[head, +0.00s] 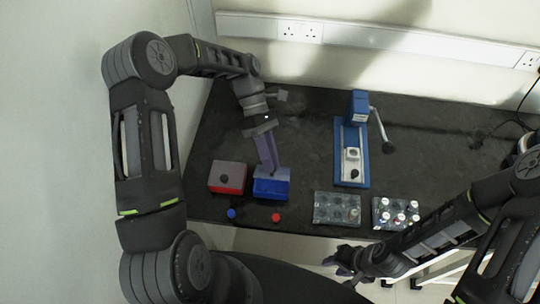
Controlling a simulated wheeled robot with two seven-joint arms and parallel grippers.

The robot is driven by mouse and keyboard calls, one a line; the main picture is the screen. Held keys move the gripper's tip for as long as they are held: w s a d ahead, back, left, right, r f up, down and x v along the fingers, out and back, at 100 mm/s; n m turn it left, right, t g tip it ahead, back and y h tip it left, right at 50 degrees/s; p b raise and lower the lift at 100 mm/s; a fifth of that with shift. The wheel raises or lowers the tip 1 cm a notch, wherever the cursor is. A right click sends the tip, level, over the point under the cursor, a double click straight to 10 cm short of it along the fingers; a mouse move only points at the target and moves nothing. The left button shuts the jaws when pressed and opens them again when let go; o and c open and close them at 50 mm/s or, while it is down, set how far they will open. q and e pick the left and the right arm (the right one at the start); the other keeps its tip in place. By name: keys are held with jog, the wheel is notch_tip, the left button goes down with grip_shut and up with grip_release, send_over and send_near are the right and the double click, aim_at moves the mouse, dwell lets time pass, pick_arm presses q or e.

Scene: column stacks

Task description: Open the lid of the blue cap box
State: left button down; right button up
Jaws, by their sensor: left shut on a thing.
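The blue box (270,190) stands near the front edge of the dark table, left of the middle. Its top is partly covered by my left gripper (268,168), which comes down on it from above. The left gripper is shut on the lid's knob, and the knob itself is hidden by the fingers. I cannot tell whether the lid is apart from the box. A loose blue cap (231,213) lies in front of the boxes. My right gripper (342,267) hangs in front of the table, away from the boxes, and its jaw opening is unclear.
A red box (228,186) with a grey lid and black knob stands close left of the blue box. A red cap (276,217) lies in front. To the right are a clear tray (322,216), a tray with several vials (381,222) and a blue lever press (357,110).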

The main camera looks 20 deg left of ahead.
pick_arm(q)
jog(key=shift+w, duration=0.1)
dwell(0.3)
jog(key=c, duration=1.3)
grip_release()
